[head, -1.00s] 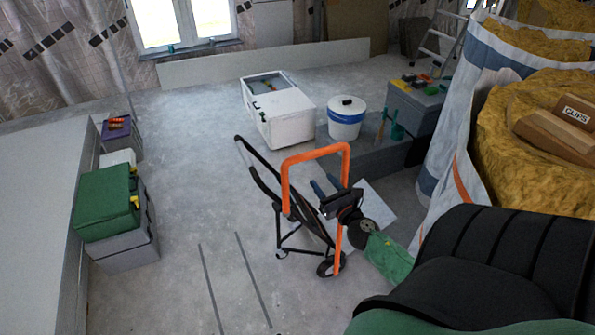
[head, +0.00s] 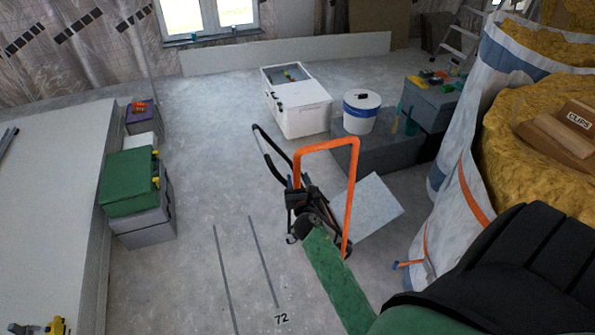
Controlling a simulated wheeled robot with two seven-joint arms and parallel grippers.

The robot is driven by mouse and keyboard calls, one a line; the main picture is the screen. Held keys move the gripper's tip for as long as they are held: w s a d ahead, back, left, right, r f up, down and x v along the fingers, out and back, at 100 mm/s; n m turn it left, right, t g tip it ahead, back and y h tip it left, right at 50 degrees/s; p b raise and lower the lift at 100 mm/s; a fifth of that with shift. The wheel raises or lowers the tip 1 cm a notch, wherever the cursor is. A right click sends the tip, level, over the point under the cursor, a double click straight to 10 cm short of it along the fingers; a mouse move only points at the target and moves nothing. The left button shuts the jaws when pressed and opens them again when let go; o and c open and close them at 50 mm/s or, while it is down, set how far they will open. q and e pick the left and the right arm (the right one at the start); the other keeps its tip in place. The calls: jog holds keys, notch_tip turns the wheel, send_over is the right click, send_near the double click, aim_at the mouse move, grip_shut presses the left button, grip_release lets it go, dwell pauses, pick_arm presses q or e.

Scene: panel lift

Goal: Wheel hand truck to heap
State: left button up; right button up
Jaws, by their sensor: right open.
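The hand truck (head: 351,190) stands on the concrete floor near the middle of the head view. It has an orange hoop frame, a black curved handle at the left and small wheels low down. My right gripper (head: 298,184) is open and overlaps the left side of the orange frame. I cannot tell whether it touches it. My green right forearm hides part of the truck's lower frame and wheels. A yellow-brown heap (head: 520,135) fills large white-and-blue bags at the right. My left gripper is not in view.
A white chest (head: 300,118), a white bucket (head: 360,118) and grey boxes (head: 430,103) stand behind the truck. A pale sheet (head: 372,212) lies to its right. Green and grey cases (head: 140,228) stand left beside a large pale slab (head: 45,205). Floor between is clear, with dark lines.

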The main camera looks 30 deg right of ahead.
aim_at(298, 175)
jog(key=x, duration=0.3)
jog(key=shift+p, duration=0.35)
jog(key=shift+w+d, duration=0.2)
jog(key=shift+w, duration=0.25)
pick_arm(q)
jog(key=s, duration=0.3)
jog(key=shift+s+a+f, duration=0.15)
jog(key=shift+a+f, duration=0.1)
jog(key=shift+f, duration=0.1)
pick_arm(e)
jog(key=shift+c, duration=1.3)
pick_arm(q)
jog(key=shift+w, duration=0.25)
pick_arm(e)
grip_shut()
